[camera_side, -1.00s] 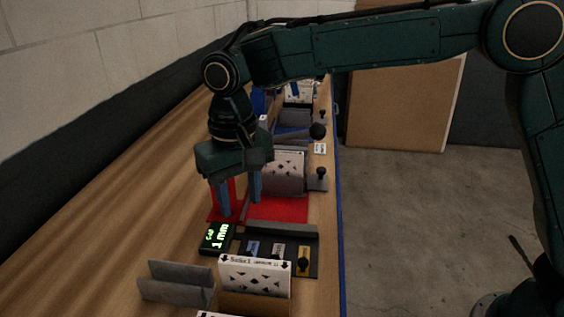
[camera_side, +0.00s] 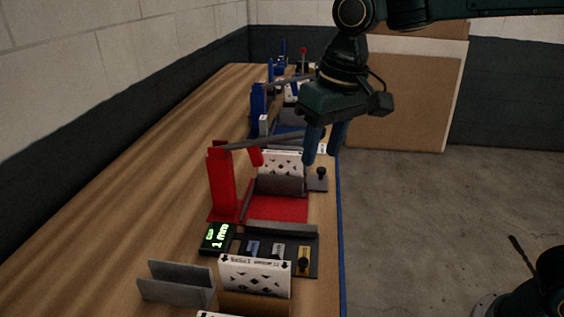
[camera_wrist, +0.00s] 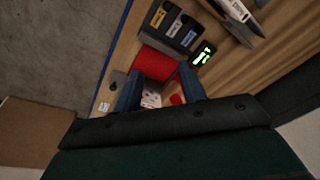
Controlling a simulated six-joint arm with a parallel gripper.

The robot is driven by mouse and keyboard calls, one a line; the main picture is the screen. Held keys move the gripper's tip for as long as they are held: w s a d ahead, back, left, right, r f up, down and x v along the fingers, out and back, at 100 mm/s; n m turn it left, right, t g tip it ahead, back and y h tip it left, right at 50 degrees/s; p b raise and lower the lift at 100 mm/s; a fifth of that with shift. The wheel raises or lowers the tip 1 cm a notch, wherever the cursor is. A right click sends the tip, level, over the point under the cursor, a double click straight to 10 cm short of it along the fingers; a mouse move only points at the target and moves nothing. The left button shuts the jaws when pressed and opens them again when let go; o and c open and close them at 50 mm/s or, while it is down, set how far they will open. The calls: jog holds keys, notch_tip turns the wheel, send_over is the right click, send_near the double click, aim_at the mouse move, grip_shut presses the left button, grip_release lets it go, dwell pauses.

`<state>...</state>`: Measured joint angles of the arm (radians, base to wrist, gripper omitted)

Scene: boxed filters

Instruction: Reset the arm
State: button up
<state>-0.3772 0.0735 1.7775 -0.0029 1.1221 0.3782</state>
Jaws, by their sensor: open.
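My gripper (camera_side: 325,143) is raised above the right edge of the wooden bench (camera_side: 165,185) in the side view. The red station has a tall red post (camera_side: 221,185) and a red base (camera_side: 280,208). A white patterned box (camera_side: 283,164) stands in its grey holder (camera_side: 281,187), below and left of my gripper; only part of it shows in the wrist view (camera_wrist: 151,99).
Another patterned box (camera_side: 254,277) and a grey bracket (camera_side: 176,283) stand in front. Blue fixtures (camera_side: 259,104) stand farther back. Open floor lies right of the bench.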

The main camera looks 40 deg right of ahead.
jog(key=s+d+f+t, duration=0.1)
jog(key=s+d+t, duration=0.1)
jog(key=s+d, duration=0.5)
jog(key=s+d+f+t, duration=0.1)
jog(key=s+d, duration=0.6)
jog(key=s, duration=0.5)
jog(key=shift+d+f+t+h, duration=0.15)
jog(key=shift+d+t+h, duration=0.2)
jog(key=shift+t+h, duration=0.05)
